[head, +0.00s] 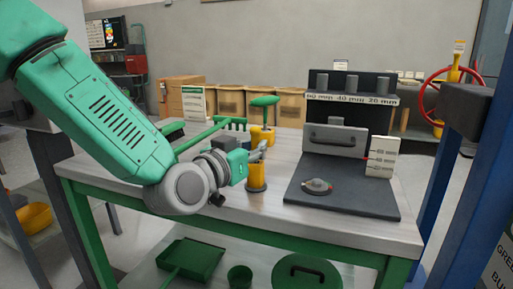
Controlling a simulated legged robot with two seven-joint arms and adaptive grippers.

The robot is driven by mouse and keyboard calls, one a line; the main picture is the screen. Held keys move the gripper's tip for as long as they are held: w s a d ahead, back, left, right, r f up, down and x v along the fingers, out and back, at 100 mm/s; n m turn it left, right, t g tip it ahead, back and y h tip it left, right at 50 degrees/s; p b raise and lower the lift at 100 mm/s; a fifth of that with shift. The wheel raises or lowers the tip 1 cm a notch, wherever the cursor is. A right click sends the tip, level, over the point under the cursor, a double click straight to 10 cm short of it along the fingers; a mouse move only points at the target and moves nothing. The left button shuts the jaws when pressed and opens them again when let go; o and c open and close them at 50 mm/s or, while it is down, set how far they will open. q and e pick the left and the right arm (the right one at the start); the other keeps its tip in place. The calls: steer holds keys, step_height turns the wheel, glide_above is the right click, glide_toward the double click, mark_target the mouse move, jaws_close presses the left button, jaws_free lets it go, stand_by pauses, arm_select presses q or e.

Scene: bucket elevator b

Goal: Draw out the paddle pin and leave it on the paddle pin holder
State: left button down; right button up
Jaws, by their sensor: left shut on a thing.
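A small round grey piece with reddish ends (317,185) lies on a dark base plate (345,198) to the right. My right gripper is not in view.
A green-topped tool (265,101) stands in a yellow base behind the gripper. A long green handle (207,136) lies beside it. A dark upright rack (350,88) rises at the back right. A blue post (456,165) stands on the right.

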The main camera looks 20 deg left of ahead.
mark_target(253, 134)
arm_select(q)
steer(key=shift+r+p, duration=1.15)
steer(key=shift+r, duration=0.4)
stand_by(0.9)
steer(key=shift+f+b, duration=1.1)
steer(key=shift+f, duration=0.8)
steer(key=c, duration=1.6)
jaws_free()
steer(key=v, duration=0.7)
steer(key=shift+s+a, duration=0.1)
steer(key=shift+s, duration=0.05)
